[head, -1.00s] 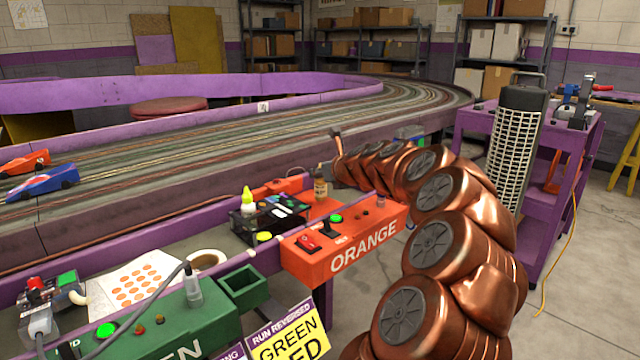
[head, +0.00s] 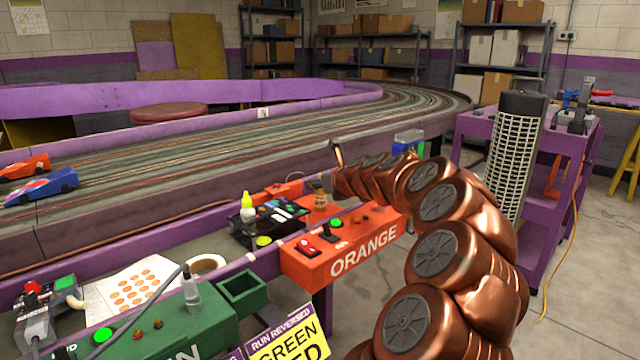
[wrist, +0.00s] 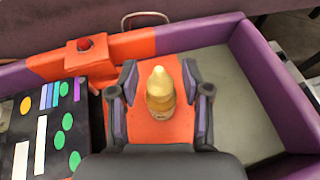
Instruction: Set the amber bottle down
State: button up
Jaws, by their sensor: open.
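The amber bottle (wrist: 160,104), with a yellowish tip, stands on the orange surface (wrist: 150,133) in the wrist view, seen from above and looking upright. My gripper (wrist: 160,82) is open around it, with one dark finger on each side and a narrow gap between bottle and fingers. In the head view the bottle (head: 320,201) shows small behind the orange control box, and my wrist hides its upper part.
An orange control box (head: 345,255) stands in front. A black box (head: 265,222) with coloured dots and a yellow-capped bottle (head: 248,203) are to the left. In the wrist view a red button box (wrist: 90,60) and purple rails (wrist: 265,75) border the spot; grey surface lies free to the right.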

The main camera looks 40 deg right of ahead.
jog(key=shift+r, duration=0.1)
jog(key=shift+s+r, duration=0.2)
jog(key=p+v, duration=0.4)
jog(key=v, duration=0.7)
jog(key=shift+s+p, duration=0.2)
jog(key=shift+p, duration=0.15)
jog(key=shift+a+r, duration=0.1)
jog(key=shift+r, duration=0.05)
